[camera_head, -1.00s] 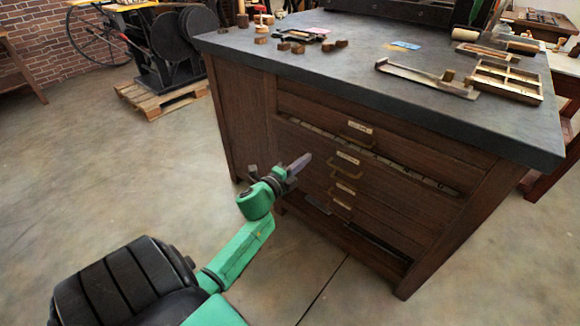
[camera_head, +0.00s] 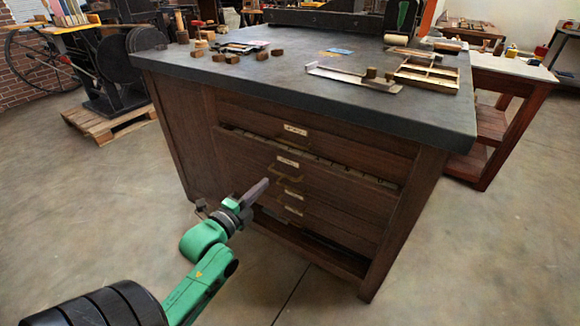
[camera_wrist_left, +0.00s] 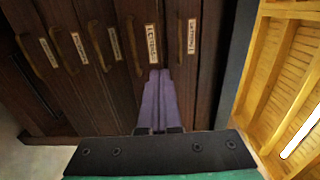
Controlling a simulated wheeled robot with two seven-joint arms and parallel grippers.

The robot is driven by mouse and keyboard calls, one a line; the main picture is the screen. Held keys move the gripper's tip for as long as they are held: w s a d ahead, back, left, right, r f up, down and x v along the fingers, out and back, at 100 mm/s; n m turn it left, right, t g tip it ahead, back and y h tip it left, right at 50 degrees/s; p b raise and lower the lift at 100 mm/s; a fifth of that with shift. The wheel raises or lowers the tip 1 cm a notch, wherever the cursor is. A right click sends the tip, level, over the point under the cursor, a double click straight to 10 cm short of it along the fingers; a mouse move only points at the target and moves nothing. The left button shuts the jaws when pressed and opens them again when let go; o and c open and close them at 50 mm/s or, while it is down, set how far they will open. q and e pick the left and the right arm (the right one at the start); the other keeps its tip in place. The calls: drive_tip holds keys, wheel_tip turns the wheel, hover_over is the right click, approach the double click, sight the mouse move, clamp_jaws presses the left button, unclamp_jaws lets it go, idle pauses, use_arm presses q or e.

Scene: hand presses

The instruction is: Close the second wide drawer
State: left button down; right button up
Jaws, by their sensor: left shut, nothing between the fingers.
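The second wide drawer (camera_head: 325,176) of the dark wooden cabinet stands partly out, with a strip of its divided inside showing along its top edge. Its front carries a pale label and a brass handle (camera_head: 280,173). My left gripper (camera_head: 262,185) is shut and empty, its fingers pointing at the drawer fronts just left of the handles. In the left wrist view the shut purple fingers (camera_wrist_left: 160,75) reach toward the second drawer's label (camera_wrist_left: 151,43), beside its handle (camera_wrist_left: 132,45). I cannot tell whether they touch. My right gripper is not in view.
The dark countertop (camera_head: 300,85) overhangs the drawers and holds small wooden blocks, a metal tray and a divided wooden tray (camera_head: 428,73). A black press on a pallet (camera_head: 110,122) stands at the left. A side table (camera_head: 500,75) stands at the right. The front floor is open.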

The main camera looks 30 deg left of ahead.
sight(291, 158)
use_arm(q)
drive_tip(key=w+b, duration=0.1)
drive_tip(key=w, duration=1.1)
drive_tip(key=shift+a, duration=0.1)
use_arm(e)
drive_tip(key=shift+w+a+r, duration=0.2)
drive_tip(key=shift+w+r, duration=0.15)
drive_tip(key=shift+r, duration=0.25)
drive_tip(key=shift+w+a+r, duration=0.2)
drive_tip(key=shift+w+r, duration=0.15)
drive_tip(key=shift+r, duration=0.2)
use_arm(q)
drive_tip(key=shift+w, duration=0.2)
drive_tip(key=shift+w+b, duration=0.35)
drive_tip(key=shift+w, duration=0.8)
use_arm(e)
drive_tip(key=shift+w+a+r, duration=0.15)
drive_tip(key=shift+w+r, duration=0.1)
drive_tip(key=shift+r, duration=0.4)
use_arm(q)
drive_tip(key=shift+s, duration=0.1)
